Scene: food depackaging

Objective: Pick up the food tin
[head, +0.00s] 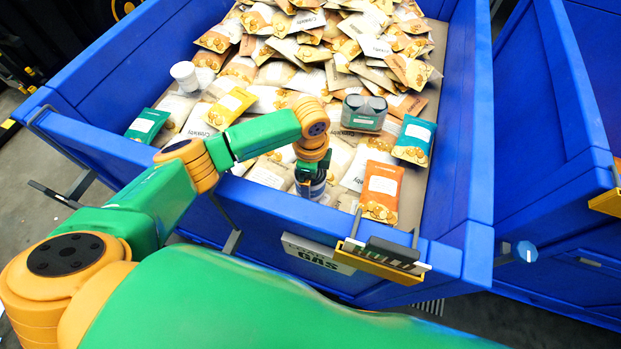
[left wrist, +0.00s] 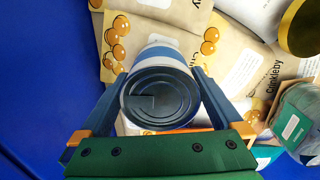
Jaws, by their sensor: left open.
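The food tin (left wrist: 160,97) shows in the left wrist view with its dark ringed end toward the camera and a white and blue side behind. My left gripper (left wrist: 158,76) is open, with one finger on each side of the tin. The fingers are close to its sides; I cannot tell whether they touch. In the head view my left gripper (head: 311,178) points down into the blue bin near its front wall and mostly hides the tin. My right gripper is not in view.
The blue bin (head: 110,147) holds many Crinkleby food pouches (head: 280,75). A white tub (head: 185,75), a grey-green double-can pack (head: 363,112), a teal pouch (head: 414,140) and an orange pouch (head: 381,190) lie around the arm. The front wall is close to the gripper.

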